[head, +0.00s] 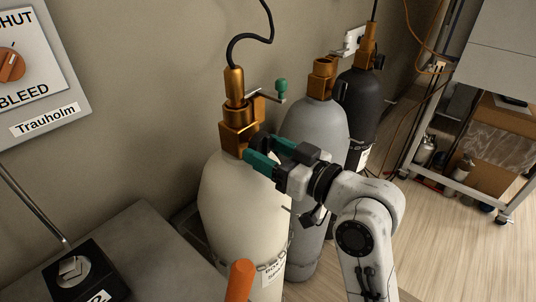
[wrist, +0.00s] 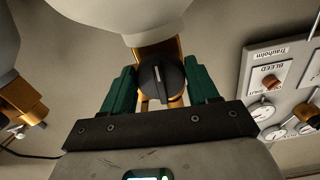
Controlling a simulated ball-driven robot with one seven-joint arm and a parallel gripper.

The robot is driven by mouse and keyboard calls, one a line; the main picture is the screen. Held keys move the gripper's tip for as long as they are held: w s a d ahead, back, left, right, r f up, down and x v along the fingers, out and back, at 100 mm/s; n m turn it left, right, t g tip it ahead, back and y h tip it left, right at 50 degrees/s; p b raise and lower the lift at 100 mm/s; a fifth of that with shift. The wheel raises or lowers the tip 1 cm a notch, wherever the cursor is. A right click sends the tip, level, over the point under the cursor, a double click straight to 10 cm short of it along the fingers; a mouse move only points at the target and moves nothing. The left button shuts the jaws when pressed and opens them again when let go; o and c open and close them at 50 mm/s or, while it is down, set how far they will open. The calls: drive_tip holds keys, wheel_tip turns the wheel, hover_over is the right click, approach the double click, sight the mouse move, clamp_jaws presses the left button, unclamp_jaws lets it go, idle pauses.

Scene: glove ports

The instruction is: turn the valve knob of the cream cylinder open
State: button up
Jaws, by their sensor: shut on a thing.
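The cream cylinder (head: 235,205) stands in the middle of the head view, with a brass valve (head: 238,125) on top. Its black valve knob (wrist: 163,82) faces the wrist camera and carries a pale pointer line running nearly up and down in that picture. My gripper (head: 260,152) reaches the valve from the right, its green fingers on either side of the knob. In the wrist view my gripper (wrist: 160,76) is shut on the knob. In the head view the fingers partly hide the knob.
A grey cylinder (head: 316,130) and a black cylinder (head: 360,100) stand behind to the right. A green-tipped lever (head: 281,86) sticks out near the valve. A wall panel (head: 40,70) is at left, above a grey bench (head: 150,250). An orange handle (head: 239,280) rises in front.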

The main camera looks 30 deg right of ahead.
drive_tip(key=shift+f, duration=0.25)
drive_tip(key=o, duration=1)
drive_tip(key=shift+r, duration=0.15)
drive_tip(key=v, duration=0.6)
drive_tip(key=p, duration=0.6)
approach(268, 152)
drive_tip(key=shift+s+d, duration=0.25)
drive_tip(key=shift+s, duration=0.15)
